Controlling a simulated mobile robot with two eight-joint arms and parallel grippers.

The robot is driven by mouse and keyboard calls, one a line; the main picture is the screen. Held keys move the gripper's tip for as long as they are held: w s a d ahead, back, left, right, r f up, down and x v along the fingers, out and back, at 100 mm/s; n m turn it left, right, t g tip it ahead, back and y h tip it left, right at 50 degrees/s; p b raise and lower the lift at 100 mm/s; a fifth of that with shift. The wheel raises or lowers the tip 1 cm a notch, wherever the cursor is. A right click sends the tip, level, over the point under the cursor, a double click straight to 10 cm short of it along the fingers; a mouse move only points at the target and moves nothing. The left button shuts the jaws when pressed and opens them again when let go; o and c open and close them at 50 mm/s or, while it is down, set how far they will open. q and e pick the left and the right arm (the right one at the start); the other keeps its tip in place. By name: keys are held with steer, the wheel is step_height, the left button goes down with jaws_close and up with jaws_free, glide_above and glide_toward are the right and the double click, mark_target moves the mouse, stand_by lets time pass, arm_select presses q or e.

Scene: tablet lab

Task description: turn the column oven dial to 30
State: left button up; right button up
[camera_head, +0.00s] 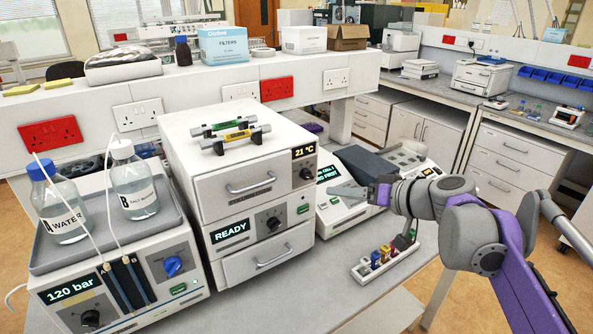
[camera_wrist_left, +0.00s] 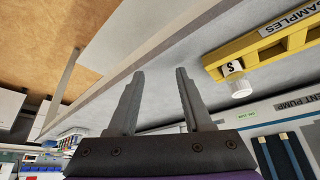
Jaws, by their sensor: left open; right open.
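The column oven (camera_head: 240,170) is the top unit of the white stack in the head view, with a display reading 21 °C (camera_head: 303,152). Its black dial (camera_head: 306,173) is on the right of the front, below the display; its setting is too small to read. My right gripper (camera_head: 362,192) is to the right of the dial, apart from it, in front of the instrument with a screen; its fingers are seen edge-on and hold nothing visible. My left gripper (camera_wrist_left: 158,72) is open and empty in the left wrist view; it is not in the head view.
Below the oven are a READY unit with another dial (camera_head: 273,224) and a drawer. Left stands the pump (camera_head: 120,290) with two bottles. A small rack (camera_head: 385,262) with coloured vials sits below my right arm. A yellow samples rack (camera_wrist_left: 265,50) shows in the left wrist view.

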mark_target(311, 175)
steer(key=shift+t+y, duration=0.3)
steer(key=w+a, duration=0.2)
steer(key=w, duration=0.1)
steer(key=w+a+f, duration=0.1)
steer(key=w+a, duration=0.1)
steer(key=w, duration=0.1)
steer(key=w+a, duration=0.3)
steer(key=shift+a+f, duration=0.1)
steer(key=shift+f, duration=0.2)
jaws_close()
